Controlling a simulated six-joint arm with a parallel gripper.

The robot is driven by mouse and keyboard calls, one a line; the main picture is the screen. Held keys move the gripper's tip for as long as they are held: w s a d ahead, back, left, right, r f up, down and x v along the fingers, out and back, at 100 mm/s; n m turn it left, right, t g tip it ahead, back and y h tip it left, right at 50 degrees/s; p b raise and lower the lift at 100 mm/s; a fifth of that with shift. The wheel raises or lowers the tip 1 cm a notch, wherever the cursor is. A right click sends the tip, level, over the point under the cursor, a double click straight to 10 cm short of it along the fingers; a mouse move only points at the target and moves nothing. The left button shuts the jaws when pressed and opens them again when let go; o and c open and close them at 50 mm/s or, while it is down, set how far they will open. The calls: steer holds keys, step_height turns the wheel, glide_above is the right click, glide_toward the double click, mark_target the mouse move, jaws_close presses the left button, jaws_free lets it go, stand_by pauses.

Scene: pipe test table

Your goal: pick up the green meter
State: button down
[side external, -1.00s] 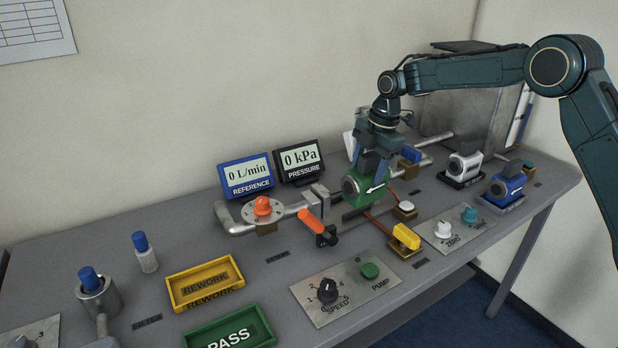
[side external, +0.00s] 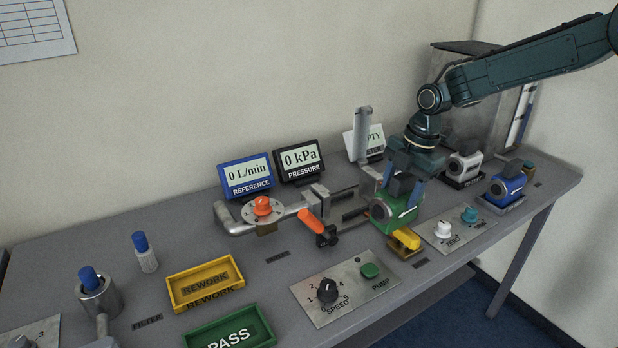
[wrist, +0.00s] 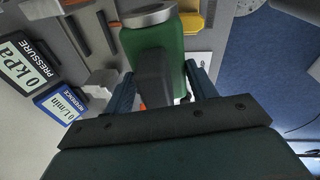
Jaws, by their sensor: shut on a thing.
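The green meter (side external: 402,214) has a white arrow on its side and a round metal end facing front left. My gripper (side external: 404,190) is shut on it from above, one finger on each side. In the wrist view the green meter (wrist: 172,48) sits between my gripper's blue fingers (wrist: 160,92), partly behind a dark block.
A white meter (side external: 464,164) and a blue meter (side external: 506,184) stand to the right. The yellow REWORK tray (side external: 205,284) and green PASS tray (side external: 230,335) are at front left.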

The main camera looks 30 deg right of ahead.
steer(key=shift+s+r, duration=0.1)
steer(key=shift+s, duration=0.25)
